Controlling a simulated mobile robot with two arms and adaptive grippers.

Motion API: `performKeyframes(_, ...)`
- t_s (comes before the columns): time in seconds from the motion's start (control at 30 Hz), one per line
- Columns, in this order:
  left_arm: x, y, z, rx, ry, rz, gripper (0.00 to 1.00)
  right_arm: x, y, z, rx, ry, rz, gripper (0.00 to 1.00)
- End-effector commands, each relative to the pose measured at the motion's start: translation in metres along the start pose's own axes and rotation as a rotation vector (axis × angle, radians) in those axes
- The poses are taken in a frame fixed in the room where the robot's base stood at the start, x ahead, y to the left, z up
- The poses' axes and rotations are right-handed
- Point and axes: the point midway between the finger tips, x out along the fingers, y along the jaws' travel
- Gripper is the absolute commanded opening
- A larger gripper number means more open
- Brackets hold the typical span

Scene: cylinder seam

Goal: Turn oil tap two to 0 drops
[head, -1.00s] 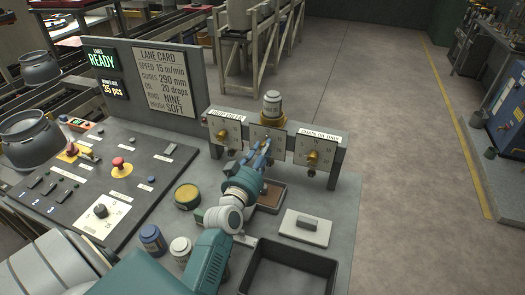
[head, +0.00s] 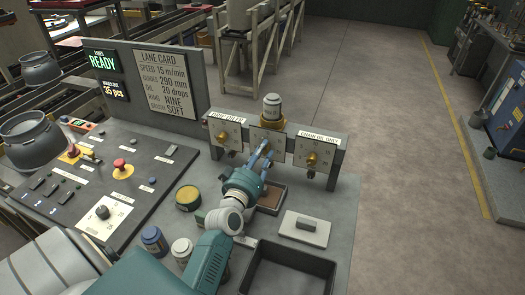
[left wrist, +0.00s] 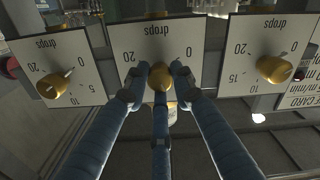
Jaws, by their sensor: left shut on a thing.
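Three oil taps with brass knobs and white dial plates stand in a row on a grey frame in the head view. My left gripper (head: 264,148) reaches up to the middle tap (head: 271,137) and is shut on its knob. In the left wrist view, which is upside down, the blue fingers (left wrist: 160,75) close around the middle brass knob (left wrist: 158,83). Its dial plate (left wrist: 195,28) reads "drops", with 20 and 0 visible; the fingers hide the lower scale and pointer. The left tap (head: 231,137) and right tap (head: 311,159) are free. My right gripper is out of view.
A clear-sided oil jar (head: 272,106) stands above the middle tap. A brown-filled tray (head: 272,196), a white block (head: 304,229), a dark bin (head: 322,262) and several small jars lie around my arm. The lane card (head: 167,82) lists oil 20 drops.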

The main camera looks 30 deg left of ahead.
Motion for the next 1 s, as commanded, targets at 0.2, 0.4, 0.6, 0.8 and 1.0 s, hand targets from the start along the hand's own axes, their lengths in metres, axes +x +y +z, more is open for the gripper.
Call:
performKeyframes(0.2,-0.001,-0.001,0.007,-0.207,-0.016,-0.004,0.00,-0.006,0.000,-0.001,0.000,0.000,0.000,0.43)
performKeyframes(0.4,-0.002,-0.001,0.007,-0.399,-0.016,-0.005,0.00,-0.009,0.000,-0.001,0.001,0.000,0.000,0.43)
performKeyframes(0.6,-0.002,0.000,0.008,-0.589,-0.016,-0.007,0.00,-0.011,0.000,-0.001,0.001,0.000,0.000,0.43)
performKeyframes(0.8,-0.002,0.000,0.008,-0.779,-0.017,-0.008,0.00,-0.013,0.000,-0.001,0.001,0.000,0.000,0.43)
performKeyframes(1.0,-0.002,0.001,0.008,-0.970,-0.017,-0.010,0.00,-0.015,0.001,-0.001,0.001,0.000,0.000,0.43)
